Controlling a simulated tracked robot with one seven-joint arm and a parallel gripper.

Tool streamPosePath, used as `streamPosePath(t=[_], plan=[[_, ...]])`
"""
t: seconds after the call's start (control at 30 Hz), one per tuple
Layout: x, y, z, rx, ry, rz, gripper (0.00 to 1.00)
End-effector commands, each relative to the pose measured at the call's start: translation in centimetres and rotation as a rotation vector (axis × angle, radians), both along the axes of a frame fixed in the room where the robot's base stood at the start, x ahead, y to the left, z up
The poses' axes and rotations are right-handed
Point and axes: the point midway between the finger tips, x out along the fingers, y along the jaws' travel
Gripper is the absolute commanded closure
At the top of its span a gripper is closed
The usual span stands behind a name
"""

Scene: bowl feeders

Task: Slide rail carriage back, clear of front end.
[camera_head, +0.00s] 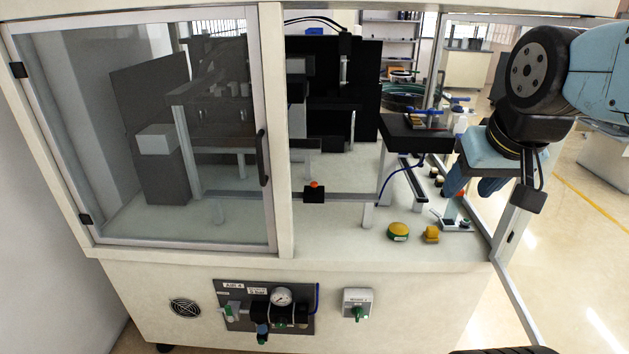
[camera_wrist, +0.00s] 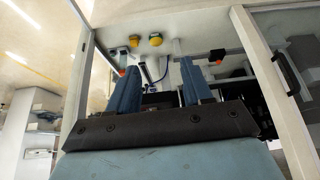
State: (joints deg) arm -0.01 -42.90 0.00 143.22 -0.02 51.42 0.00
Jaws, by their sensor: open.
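A small black block with an orange top (camera_head: 314,192) sits on a low rail running left to right inside the machine enclosure. It also shows in the wrist view (camera_wrist: 217,56). A second orange-topped piece (camera_wrist: 122,72) shows beside my left finger in the wrist view. I cannot tell for certain which one is the rail carriage. My gripper (camera_head: 473,187) has blue fingers and hangs at the enclosure's right side, well to the right of the black block. In the wrist view my gripper (camera_wrist: 158,68) is open, with nothing held between its fingers.
A green-and-yellow button (camera_head: 398,232) and a yellow block (camera_head: 432,234) stand on the machine deck. A black raised platform (camera_head: 415,135) stands behind them. A glass door (camera_head: 185,140) covers the left side. Frame posts border the opening.

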Motion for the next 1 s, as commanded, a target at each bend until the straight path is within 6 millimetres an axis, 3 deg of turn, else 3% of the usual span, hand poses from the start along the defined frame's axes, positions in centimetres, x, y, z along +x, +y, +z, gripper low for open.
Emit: streamPosePath(t=[0.17,0.6,1.0], plan=[[2.5,0.1,-0.3,-0.011,-0.031,0.011,0.49],[17.5,1.1,-3.8,-0.071,-0.271,0.106,0.49],[28.3,4.8,-9.5,-0.065,-0.503,0.240,0.49]])
